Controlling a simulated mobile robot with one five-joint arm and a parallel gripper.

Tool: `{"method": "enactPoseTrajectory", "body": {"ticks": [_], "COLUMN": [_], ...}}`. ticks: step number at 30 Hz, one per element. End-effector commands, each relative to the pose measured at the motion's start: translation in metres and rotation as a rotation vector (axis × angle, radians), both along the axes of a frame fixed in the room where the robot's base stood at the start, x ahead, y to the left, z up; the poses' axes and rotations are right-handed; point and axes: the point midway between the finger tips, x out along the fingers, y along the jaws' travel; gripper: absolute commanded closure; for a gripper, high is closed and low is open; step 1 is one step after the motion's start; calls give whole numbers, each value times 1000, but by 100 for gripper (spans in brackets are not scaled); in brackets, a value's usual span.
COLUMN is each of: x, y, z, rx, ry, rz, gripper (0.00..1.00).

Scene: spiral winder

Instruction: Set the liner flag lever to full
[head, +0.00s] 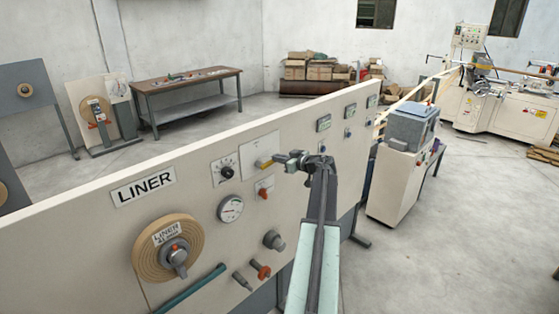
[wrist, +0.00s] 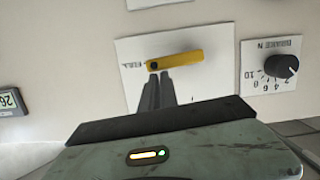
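The liner flag lever (wrist: 178,61) is a yellow bar on a white plate (wrist: 130,85). In the wrist view, which looks upside down, it lies nearly level, with a dark round spot at its left end. The word FULL stands left of that end, and the bar points away from it. My gripper's dark fingers (wrist: 158,80) lie close together, tips at the lever's lower edge near the dark spot. Whether they touch it I cannot tell.
A brake dial (wrist: 282,66) sits beside the plate. The LINER panel (head: 115,225) also carries a gauge (head: 230,208), a red knob (head: 262,270) and a liner roll (head: 150,250). A grey-topped cabinet (head: 395,180) stands right of the panel. The floor at right is open.

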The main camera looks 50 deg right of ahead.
Motion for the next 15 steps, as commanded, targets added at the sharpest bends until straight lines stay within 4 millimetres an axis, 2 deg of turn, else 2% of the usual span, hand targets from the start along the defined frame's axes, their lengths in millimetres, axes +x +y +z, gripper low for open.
{"method": "enactPoseTrajectory", "body": {"ticks": [1, 7, 14, 15], "x": [5, 4, 1, -9], "y": [1, 1, 8, 9], "z": [0, 7, 56, 55], "rx": [0, 0, -1, -1], "ry": [-3, -4, -7, -7], "rz": [4, 2, 7, 4], "gripper": [100, 100, 100, 100]}}
